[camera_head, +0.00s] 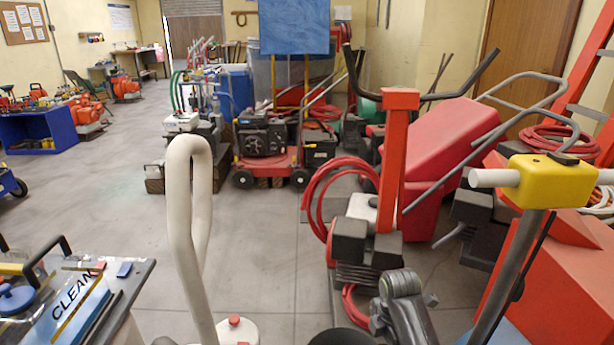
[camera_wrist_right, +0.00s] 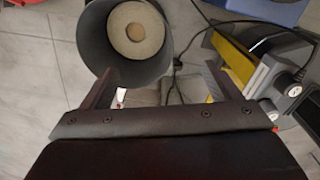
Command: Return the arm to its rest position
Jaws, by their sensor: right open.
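My right gripper (camera_wrist_right: 160,72) shows in the right wrist view with its two dark fingers spread apart and nothing held between them. A grey round bucket-like container (camera_wrist_right: 90,40) with a beige disc (camera_wrist_right: 135,32) inside lies beyond the left finger and overlaps it in the picture. I cannot tell whether they touch. In the head view a grey jointed part, which looks like my right arm, shows at the bottom, right of centre; its gripper cannot be made out there. My left gripper is not in view.
A yellow and grey machine (camera_wrist_right: 262,75) with a black cable is by the right finger. In the head view, a white looped handle (camera_head: 183,200) stands in front, a red-posted machine (camera_head: 396,150) and yellow-headed handle (camera_head: 552,182) at right. A table (camera_head: 135,285) is lower left. Floor at left-centre is clear.

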